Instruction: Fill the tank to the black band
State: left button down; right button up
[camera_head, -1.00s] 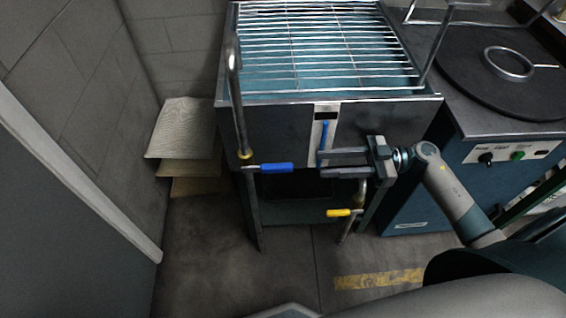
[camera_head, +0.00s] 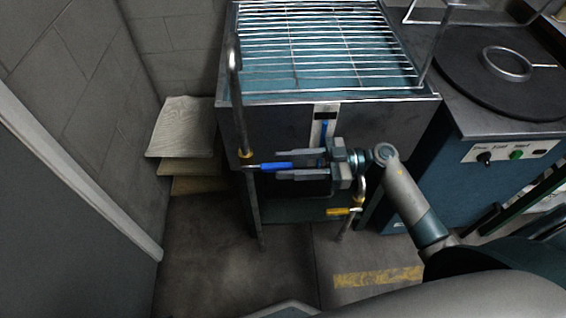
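The tank (camera_head: 275,125) is a dark metal box with a wire rack over blue-tinted water. On its front is a pale gauge strip (camera_head: 316,130) with a black band (camera_head: 327,110) near the top. A blue column (camera_head: 324,127) shows just below the band; its lower part is hidden by my gripper. A blue valve handle (camera_head: 272,166) points right from the pipe at the tank's left front. My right gripper (camera_head: 279,165) is open, its fingers above and below the handle's right end; I cannot tell whether they touch it. A yellow valve handle (camera_head: 338,211) sits lower right. My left gripper is out of view.
A curved metal pipe (camera_head: 235,85) runs down the tank's left front. Stacked pale sheets (camera_head: 184,128) lie left of the tank by the wall. A bench with a round black plate (camera_head: 505,72) and control knobs stands right. The floor in front is clear.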

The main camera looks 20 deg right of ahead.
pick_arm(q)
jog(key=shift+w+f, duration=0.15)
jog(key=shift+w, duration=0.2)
pick_arm(e)
jog(key=shift+w+a, duration=0.2)
jog(key=shift+a, duration=0.5)
jog(key=shift+c, duration=0.3)
grip_shut()
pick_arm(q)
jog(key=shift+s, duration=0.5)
